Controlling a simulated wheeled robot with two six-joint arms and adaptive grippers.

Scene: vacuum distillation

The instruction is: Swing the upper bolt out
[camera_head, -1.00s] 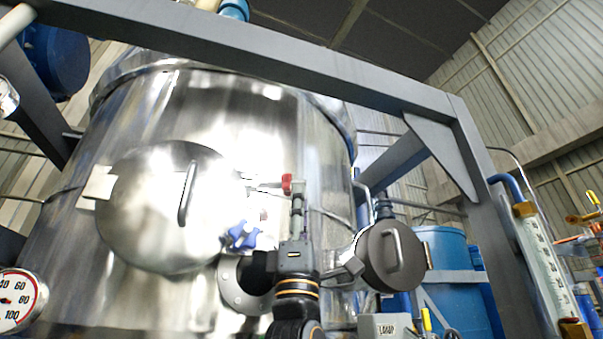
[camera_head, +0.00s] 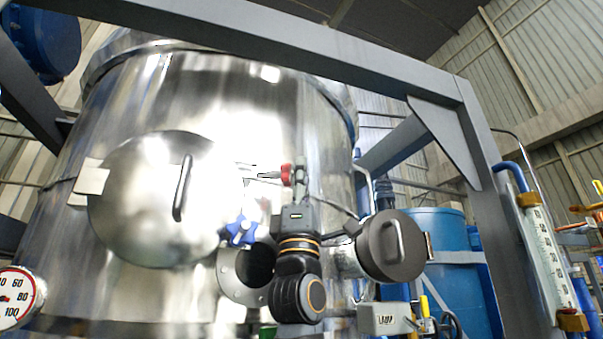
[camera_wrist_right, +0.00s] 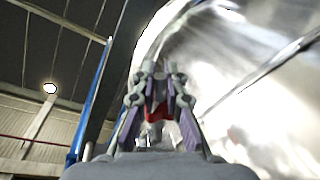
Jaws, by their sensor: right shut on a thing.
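The upper bolt's red knob (camera_head: 286,174) is to the right of the round steel hatch (camera_head: 150,205), with its thin rod pointing left toward the hatch edge. My right gripper (camera_head: 299,172) comes up from below and is shut on the red knob. In the right wrist view, the red knob (camera_wrist_right: 157,112) shows between the two fingers of the right gripper (camera_wrist_right: 158,95). The fingers partly hide it. A lower bolt with a blue knob (camera_head: 241,231) is below and left, apart from my gripper. My left gripper is not in view.
A steel vessel (camera_head: 240,110) fills the background. An open pipe flange (camera_head: 230,275) lies below the bolts, behind my right wrist. A dark round cover with a handle (camera_head: 395,262) stands close on the right. A grey frame beam (camera_head: 300,40) crosses above.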

